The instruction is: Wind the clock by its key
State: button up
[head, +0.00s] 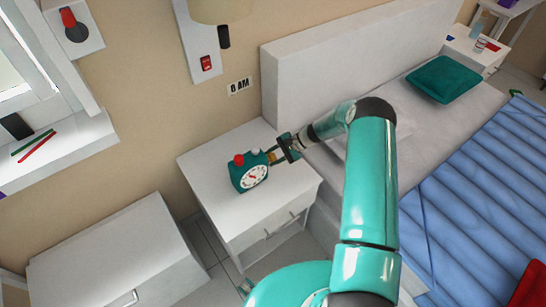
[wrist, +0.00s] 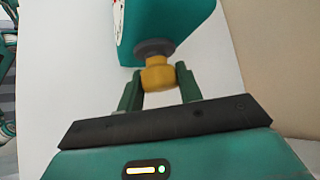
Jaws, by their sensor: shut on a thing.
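The clock (head: 250,172) is a teal box with a white dial and a red and a white knob on top. It stands upright on the white nightstand (head: 210,167). In the wrist view the clock's teal body (wrist: 170,22) is at the top, with a yellow key (wrist: 159,74) sticking out from a grey collar (wrist: 154,48). My gripper (wrist: 159,88) is shut on the key, one finger on each side. In the head view my gripper (head: 279,154) reaches the clock's right side, and the key is mostly hidden there.
A bed (head: 470,160) with a white headboard (head: 330,55) stands right of the nightstand. A white cabinet (head: 110,255) stands at lower left. The wall behind carries an "8 AM" sign (head: 239,86) and a panel with a red switch (head: 206,62). The nightstand top around the clock is clear.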

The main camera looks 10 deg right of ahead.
jog(key=m+g+h, duration=0.1)
jog(key=g, duration=0.1)
jog(key=m+g+h, duration=0.1)
jog(key=g, duration=0.1)
jog(key=shift+w+a, duration=0.1)
jog(key=shift+a, duration=0.05)
jog(key=m+g+h, duration=0.1)
jog(key=m+g, duration=0.1)
jog(key=g, duration=0.1)
jog(key=shift+g, duration=0.4)
jog(key=shift+m+h, duration=0.3)
jog(key=o, duration=1)
